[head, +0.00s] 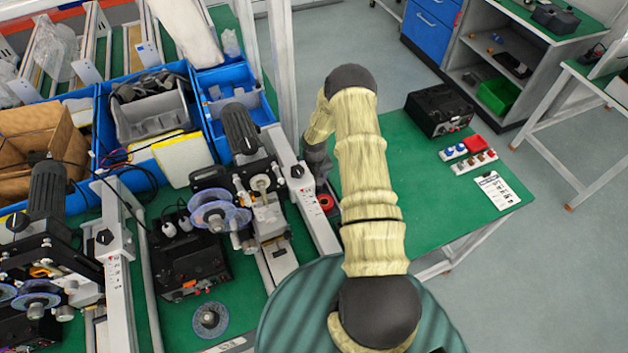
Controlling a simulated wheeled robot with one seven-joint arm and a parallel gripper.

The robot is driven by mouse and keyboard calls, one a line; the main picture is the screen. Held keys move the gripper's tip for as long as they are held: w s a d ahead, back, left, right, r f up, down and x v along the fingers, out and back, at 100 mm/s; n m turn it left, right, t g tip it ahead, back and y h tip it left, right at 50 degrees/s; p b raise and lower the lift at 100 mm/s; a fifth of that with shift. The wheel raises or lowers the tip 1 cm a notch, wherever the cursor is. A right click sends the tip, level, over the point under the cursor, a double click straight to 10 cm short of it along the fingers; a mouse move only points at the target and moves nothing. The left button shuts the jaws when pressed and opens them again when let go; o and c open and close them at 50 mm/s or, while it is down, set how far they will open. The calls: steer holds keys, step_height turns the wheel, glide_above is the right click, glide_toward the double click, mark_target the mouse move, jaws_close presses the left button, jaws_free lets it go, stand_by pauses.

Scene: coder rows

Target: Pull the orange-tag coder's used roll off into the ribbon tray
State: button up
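The left coder (50,262) carries a small orange part (40,271), which may be its tag. Its translucent reel (37,300) shows at the lower left, partly cut by the picture edge. A second coder (258,185) stands nearer the middle with translucent bluish reels (220,217) on its front; I see no clear orange tag on it. My gripper (317,162) is a dark shape beside the second coder's right rail, mostly behind my arm. Its fingertips are hidden, so I cannot tell whether it is open or holds anything. I cannot tell which container is the ribbon tray.
A loose reel (210,319) lies on the green bench beside a black box (188,262). Blue bins (205,163) stand behind the coders. A red ring-shaped thing (326,203) lies near my arm. The right green table (420,200) has clear room before another black box (438,110).

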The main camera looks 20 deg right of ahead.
steer(key=shift+f, duration=0.1)
steer(key=o, duration=1)
step_height(320, 180, up, 18)
steer(key=b, duration=0.5)
steer(key=shift+f, duration=0.25)
